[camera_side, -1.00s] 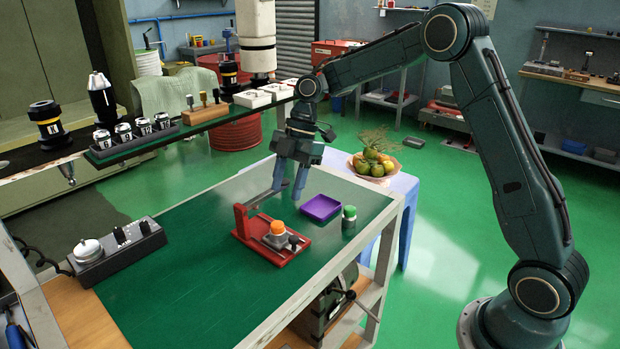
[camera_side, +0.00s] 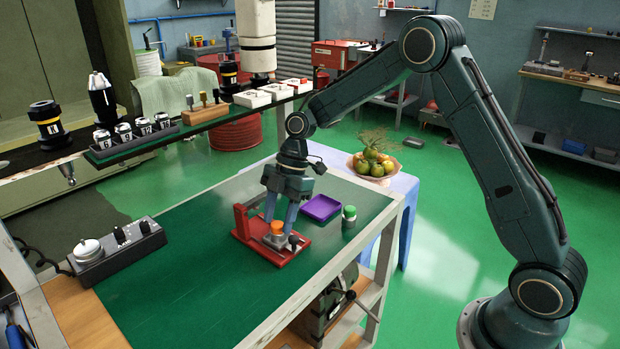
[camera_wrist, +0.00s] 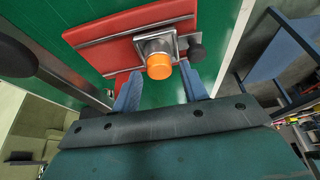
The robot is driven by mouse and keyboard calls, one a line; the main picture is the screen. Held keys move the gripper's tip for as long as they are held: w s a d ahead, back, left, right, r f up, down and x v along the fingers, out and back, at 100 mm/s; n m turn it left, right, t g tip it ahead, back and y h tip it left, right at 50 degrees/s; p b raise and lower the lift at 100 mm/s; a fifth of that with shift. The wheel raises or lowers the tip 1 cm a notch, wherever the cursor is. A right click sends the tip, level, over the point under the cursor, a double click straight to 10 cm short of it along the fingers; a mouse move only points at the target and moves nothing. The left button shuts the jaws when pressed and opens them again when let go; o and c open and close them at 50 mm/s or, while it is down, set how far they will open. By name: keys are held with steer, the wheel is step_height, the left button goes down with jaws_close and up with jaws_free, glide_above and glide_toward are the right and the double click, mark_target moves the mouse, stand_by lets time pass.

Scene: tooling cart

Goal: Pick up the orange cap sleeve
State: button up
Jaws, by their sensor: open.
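The orange cap sleeve (camera_side: 277,228) sits upright on a grey block (camera_side: 274,240) on a red fixture (camera_side: 263,251) on the green cart top. In the wrist view the orange cap sleeve (camera_wrist: 159,66) lies just beyond and between the fingertips. My gripper (camera_side: 279,218) is open and points down at the fixture, its blue fingers on either side of the sleeve. In the wrist view the fingers of my gripper (camera_wrist: 158,80) show apart, with nothing held. I cannot tell whether either finger touches the sleeve.
A purple tray (camera_side: 321,208) and a green-topped jar (camera_side: 349,217) stand right of the fixture. A small dark knob (camera_side: 294,240) is close to the sleeve. A control box (camera_side: 117,250) sits at the left. The front of the green top (camera_side: 200,290) is clear.

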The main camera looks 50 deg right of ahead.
steer(key=shift+x, duration=1.05)
steer(key=shift+c, duration=0.4)
steer(key=c, duration=0.8)
steer(key=shift+r, duration=0.25)
step_height(320, 180, up, 20)
steer(key=shift+f, duration=0.25)
